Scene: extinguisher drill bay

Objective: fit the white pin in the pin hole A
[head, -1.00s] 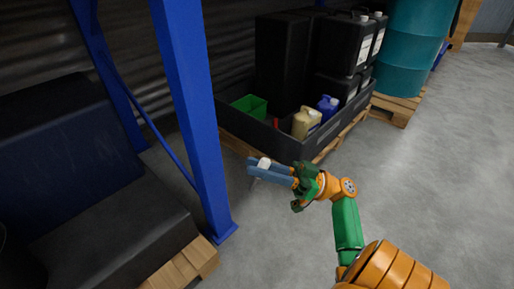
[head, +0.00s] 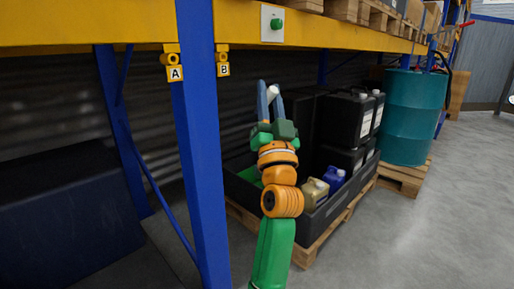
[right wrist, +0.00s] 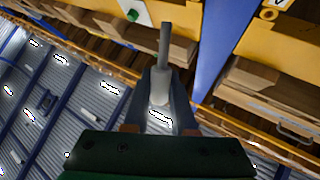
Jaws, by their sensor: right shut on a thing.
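Pin hole A is a yellow ring (head: 170,59) above a plate marked A (head: 175,74), left of the blue post under the yellow beam. In the right wrist view a yellow ring (right wrist: 268,15) shows at the top right, its label cut off by the edge. My right gripper (head: 268,94) is shut on the white pin (head: 273,91), pointing up, to the right of both holes in the head view. In the right wrist view the pin's thick part (right wrist: 152,92) sits between the fingers and its thin shaft (right wrist: 165,45) points away, free. My left gripper is out of view.
A second yellow ring (head: 222,57) marked B hangs right of the blue post (head: 203,160). A green button (head: 276,23) on a white plate is on the yellow beam (head: 345,37). Black containers (head: 349,118) and a teal drum (head: 416,115) stand behind on the right.

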